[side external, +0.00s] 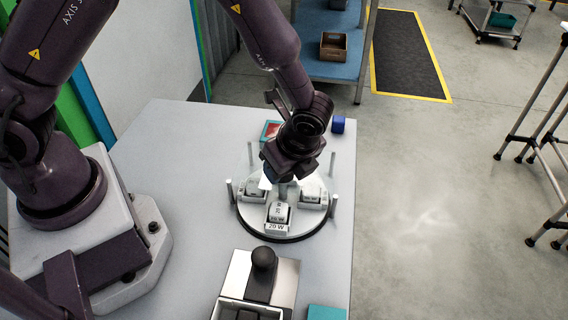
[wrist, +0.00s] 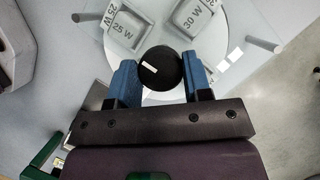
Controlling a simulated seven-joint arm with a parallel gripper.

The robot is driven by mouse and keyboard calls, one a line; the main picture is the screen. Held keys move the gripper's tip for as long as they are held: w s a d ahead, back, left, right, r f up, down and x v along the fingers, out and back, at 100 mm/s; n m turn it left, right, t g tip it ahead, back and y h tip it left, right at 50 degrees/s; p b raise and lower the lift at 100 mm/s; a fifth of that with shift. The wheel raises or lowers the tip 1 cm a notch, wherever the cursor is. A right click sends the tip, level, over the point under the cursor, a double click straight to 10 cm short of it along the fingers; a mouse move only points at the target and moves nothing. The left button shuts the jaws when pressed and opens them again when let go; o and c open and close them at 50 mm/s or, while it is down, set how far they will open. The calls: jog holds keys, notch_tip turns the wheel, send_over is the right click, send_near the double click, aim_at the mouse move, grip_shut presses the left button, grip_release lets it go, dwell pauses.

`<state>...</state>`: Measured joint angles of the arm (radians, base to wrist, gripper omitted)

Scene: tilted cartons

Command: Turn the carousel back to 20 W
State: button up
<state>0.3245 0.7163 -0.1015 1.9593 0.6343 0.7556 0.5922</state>
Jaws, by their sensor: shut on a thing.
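The carousel (side external: 252,219) is a round pale disc with a dark lower rim, standing on the grey table. It carries several labelled grey blocks. The 20 W block (side external: 278,217) faces the front, toward the side camera. In the wrist view the 25 W block (wrist: 126,27) and the 30 W block (wrist: 196,14) show beyond the fingers. My gripper (side external: 283,181) points down over the carousel's middle. In the wrist view its blue fingers (wrist: 161,80) are shut on a round black knob (wrist: 161,66) with a white mark. The gripper hides the knob in the side view.
Thin upright posts (side external: 332,205) stand around the carousel. In front of it is a metal box with a black ball-topped handle (side external: 263,259). The table (side external: 190,165) is clear on the left.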

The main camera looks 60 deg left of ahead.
dwell(0.5)
jog(key=o, duration=1.3)
jog(key=v, duration=1.3)
jog(key=shift+s, duration=0.1)
